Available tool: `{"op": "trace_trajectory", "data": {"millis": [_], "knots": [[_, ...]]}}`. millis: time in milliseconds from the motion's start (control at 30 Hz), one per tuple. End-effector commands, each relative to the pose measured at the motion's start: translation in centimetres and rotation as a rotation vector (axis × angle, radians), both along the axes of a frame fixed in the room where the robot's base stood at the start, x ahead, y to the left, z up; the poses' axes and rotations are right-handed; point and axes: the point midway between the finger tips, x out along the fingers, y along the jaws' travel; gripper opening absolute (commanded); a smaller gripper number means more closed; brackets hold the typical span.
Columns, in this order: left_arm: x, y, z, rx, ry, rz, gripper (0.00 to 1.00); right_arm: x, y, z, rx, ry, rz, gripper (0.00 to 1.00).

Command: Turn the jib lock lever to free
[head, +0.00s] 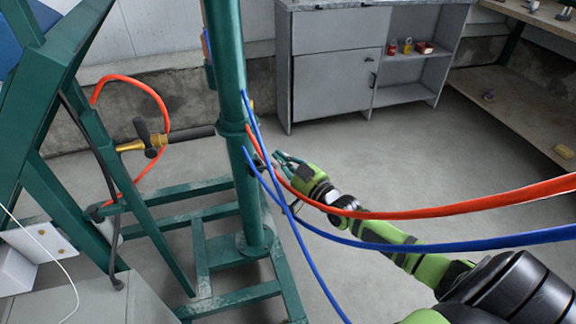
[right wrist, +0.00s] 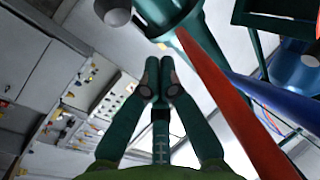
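The green post (head: 226,70) stands upright left of centre in the head view, with a collar around it. A small dark part (head: 258,164) shows at its right side behind the hoses; I cannot tell if it is the lever. In the right wrist view a dark round knob (right wrist: 113,12), perhaps the lever's end, shows at the top, left of the green post (right wrist: 165,14). My right gripper (head: 280,159) is just right of the post. Its fingertips (right wrist: 159,68) meet with nothing seen between them, apart from the knob. My left gripper is out of view.
Red (head: 450,209) and blue (head: 450,246) hoses cross in front of my right arm; the red one (right wrist: 225,95) passes close to the fingers. A brass-and-black fitting (head: 150,140) is left of the post.

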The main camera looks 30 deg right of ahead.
Motion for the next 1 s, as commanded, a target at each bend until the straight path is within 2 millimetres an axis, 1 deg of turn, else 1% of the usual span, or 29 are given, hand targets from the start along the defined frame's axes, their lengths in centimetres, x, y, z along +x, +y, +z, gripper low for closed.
{"op": "trace_trajectory", "data": {"millis": [33,100,233,333,367,400,500,600,733,1000], "knots": [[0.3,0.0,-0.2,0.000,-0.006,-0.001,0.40,1.0,0.2,0.2,0.000,-0.003,0.000,0.00],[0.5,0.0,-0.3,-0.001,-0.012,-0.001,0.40,2.2,0.4,0.2,-0.001,-0.002,0.000,0.00],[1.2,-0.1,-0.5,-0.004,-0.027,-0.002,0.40,4.3,0.7,0.3,-0.001,-0.002,0.000,0.00],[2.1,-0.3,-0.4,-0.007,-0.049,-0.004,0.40,5.7,0.9,0.4,-0.001,-0.002,0.000,0.00],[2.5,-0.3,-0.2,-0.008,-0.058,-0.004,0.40,5.5,1.0,-0.1,-0.002,0.004,0.000,0.00],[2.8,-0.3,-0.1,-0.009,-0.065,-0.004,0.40,4.9,1.0,-0.8,-0.003,0.006,0.001,0.00],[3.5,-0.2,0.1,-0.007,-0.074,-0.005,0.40,4.1,1.0,-1.7,-0.003,0.005,0.001,0.00],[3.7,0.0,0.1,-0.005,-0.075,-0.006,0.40,3.5,1.0,-2.4,-0.002,0.003,0.000,0.00],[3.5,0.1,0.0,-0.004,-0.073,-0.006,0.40,3.2,1.0,-2.8,-0.001,0.002,0.000,0.00],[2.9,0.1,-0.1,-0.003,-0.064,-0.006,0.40,3.2,1.0,-2.9,-0.001,0.001,0.000,0.00]]}}
